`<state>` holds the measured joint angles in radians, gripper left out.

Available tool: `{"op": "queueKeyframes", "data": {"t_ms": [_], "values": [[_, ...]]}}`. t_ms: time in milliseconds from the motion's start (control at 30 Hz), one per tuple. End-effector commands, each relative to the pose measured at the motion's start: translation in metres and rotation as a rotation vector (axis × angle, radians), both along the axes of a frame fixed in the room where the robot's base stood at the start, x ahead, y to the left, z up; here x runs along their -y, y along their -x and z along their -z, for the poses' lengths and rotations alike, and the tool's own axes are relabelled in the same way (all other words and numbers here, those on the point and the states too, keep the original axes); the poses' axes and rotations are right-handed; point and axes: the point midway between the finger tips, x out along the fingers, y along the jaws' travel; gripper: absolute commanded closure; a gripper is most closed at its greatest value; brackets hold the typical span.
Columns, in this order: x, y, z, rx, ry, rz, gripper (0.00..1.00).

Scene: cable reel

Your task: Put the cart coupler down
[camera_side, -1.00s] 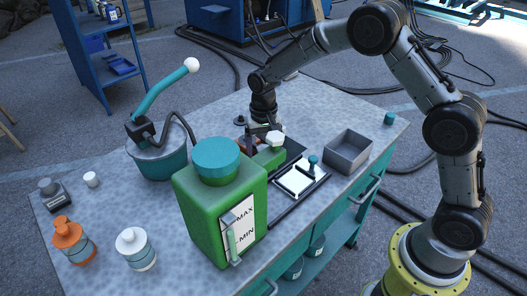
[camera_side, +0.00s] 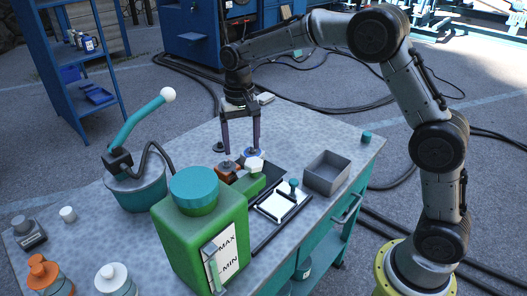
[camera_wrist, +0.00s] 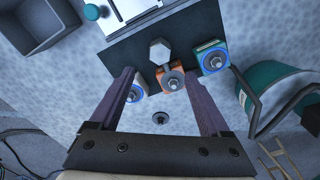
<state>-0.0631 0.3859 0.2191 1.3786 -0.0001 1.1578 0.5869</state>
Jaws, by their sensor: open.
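My gripper (camera_side: 240,154) is open and points down above the back end of a dark tray (camera_wrist: 125,55). Several couplers stand in a row along the tray's edge: a pale one with a blue ring (camera_wrist: 135,92), an orange one (camera_wrist: 172,80) and a teal-blue one (camera_wrist: 212,60). The orange one (camera_side: 228,170) and the blue ring (camera_side: 254,153) also show in the side view. I cannot tell which is the cart coupler. A white hexagonal knob (camera_wrist: 160,50) is beside the orange one.
A tall green jug (camera_side: 200,240) stands in front of the tray. A teal bucket (camera_side: 142,190) with a hose is at left, a grey bin (camera_side: 327,172) at right. A small dark fitting (camera_wrist: 160,118) sits on bare tabletop behind the row.

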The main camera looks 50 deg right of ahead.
Motion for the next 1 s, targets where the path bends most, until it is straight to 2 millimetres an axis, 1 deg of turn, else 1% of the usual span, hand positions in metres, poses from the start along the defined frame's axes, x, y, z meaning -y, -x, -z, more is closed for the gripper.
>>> {"op": "queueKeyframes", "data": {"t_ms": [133, 200, 267, 367, 400, 467, 500, 567, 600, 667, 700, 767, 800, 900, 1000], "values": [[0.0, 0.001, -0.003, 0.001, 0.0, -0.001, 0.19], [0.001, 0.005, -0.008, 0.012, 0.0, -0.009, 0.19], [0.003, 0.013, -0.019, 0.028, -0.001, -0.023, 0.19], [0.007, 0.038, -0.044, 0.074, -0.001, -0.068, 0.19], [0.008, 0.052, -0.056, 0.097, 0.0, -0.092, 0.19], [0.011, 0.075, -0.072, 0.134, 0.002, -0.13, 0.19], [0.013, 0.092, -0.08, 0.157, 0.005, -0.156, 0.19], [0.016, 0.116, -0.092, 0.194, 0.012, -0.195, 0.19], [0.018, 0.132, -0.098, 0.218, 0.016, -0.22, 0.19], [0.02, 0.157, -0.104, 0.253, 0.025, -0.259, 0.19], [0.022, 0.174, -0.107, 0.278, 0.033, -0.284, 0.19], [0.024, 0.199, -0.108, 0.314, 0.044, -0.322, 0.19], [0.025, 0.215, -0.108, 0.338, 0.053, -0.348, 0.19], [0.027, 0.252, -0.102, 0.391, 0.077, -0.406, 0.19], [0.029, 0.28, -0.093, 0.433, 0.099, -0.455, 0.19]]}}
